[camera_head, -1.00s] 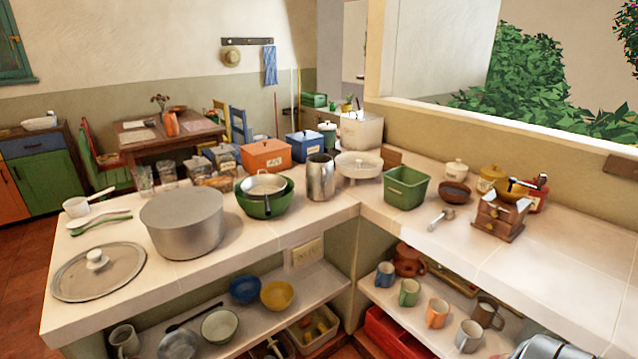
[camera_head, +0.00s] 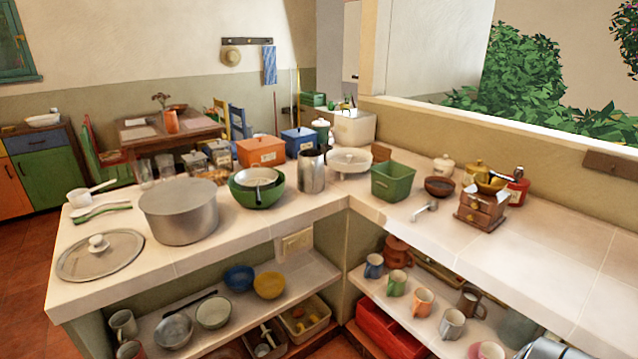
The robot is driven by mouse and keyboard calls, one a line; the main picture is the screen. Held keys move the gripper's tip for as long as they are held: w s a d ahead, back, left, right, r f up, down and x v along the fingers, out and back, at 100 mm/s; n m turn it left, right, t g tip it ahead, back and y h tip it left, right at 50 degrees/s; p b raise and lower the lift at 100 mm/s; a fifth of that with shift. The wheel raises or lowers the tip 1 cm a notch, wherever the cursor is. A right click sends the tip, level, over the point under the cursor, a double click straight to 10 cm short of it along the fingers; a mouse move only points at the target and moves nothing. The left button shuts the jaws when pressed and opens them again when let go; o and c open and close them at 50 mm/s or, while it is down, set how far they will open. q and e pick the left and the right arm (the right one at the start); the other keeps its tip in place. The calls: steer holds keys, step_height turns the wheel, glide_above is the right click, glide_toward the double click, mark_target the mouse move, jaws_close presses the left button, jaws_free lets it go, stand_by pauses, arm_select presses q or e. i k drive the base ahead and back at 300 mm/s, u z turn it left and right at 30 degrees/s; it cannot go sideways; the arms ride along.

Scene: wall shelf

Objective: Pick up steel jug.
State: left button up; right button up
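The steel jug (camera_head: 311,171) stands upright on the white tiled counter, near the inner corner where its two arms meet. It is a tall grey metal jug with a dark handle at its right side. It stands just right of the green bowl (camera_head: 257,190), with a white dish behind it on the right. Its front is unobstructed. Neither gripper can be made out; only a grey metallic part of mine shows at the bottom right edge.
A large pot (camera_head: 180,212) and a lid (camera_head: 100,256) are on the left counter. A green bin (camera_head: 393,182) and a coffee grinder (camera_head: 481,208) stand on the right counter (camera_head: 540,240). Mugs and bowls fill the shelf below. The counter's front edge before the jug is bare.

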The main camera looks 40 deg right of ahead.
mark_target(310, 165)
steer(key=k, duration=1.1)
steer(key=z, duration=0.5)
steer(key=i, duration=0.6)
steer(key=z, duration=0.6)
steer(key=i, duration=0.9)
steer(key=u, duration=0.75)
steer(key=i, duration=0.5)
steer(key=u, duration=0.4)
